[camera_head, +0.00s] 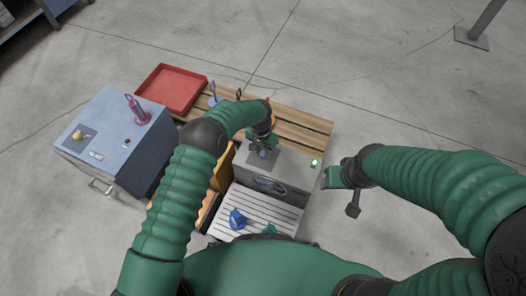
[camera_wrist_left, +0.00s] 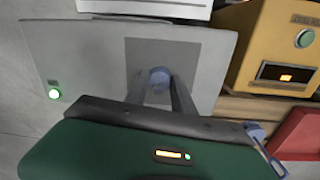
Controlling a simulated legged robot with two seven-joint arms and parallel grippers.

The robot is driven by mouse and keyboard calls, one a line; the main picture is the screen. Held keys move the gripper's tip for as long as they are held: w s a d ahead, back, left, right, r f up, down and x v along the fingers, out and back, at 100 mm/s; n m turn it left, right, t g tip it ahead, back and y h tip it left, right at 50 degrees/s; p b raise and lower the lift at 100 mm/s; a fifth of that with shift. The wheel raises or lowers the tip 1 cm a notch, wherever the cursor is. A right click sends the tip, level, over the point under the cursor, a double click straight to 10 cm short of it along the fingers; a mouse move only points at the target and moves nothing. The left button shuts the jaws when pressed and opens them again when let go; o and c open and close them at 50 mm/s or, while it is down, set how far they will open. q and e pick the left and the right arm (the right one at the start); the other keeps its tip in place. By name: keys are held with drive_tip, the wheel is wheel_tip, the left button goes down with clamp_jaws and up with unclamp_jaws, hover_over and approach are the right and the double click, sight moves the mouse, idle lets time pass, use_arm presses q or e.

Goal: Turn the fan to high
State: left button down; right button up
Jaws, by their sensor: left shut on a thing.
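The grey unit (camera_head: 292,173) stands on the wooden slatted bench, with an oval vent on its front face. In the left wrist view its top (camera_wrist_left: 80,60) carries a darker grey panel with a round blue-grey knob (camera_wrist_left: 160,77). My left gripper (camera_head: 264,151) reaches down over this panel. Its two fingers (camera_wrist_left: 160,85) stand on either side of the knob and are shut on it. A green light (camera_wrist_left: 54,94) glows near the unit's corner. The knob's pointer and markings cannot be read. My right gripper (camera_head: 340,188) hangs right of the unit, apart from it; its fingers are unclear.
A blue-grey cabinet (camera_head: 113,135) with knobs and a handle stands left. A red tray (camera_head: 172,89) lies on the bench (camera_head: 301,125). A yellow box (camera_wrist_left: 280,45) is beside the unit. A white slatted surface (camera_head: 255,203) in front holds a blue item (camera_head: 237,219). Floor right is clear.

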sight(262, 151)
use_arm(q)
drive_tip(key=shift+w+m, duration=0.1)
drive_tip(key=shift+m, duration=1.5)
drive_tip(key=c, duration=1.1)
unclamp_jaws()
drive_tip(key=shift+o, duration=0.2)
wheel_tip(262, 151, up, 17)
drive_tip(key=p, duration=0.6)
drive_tip(key=shift+w+a, duration=0.25)
drive_tip(key=shift+w, duration=0.05)
drive_tip(key=shift+f, duration=0.1)
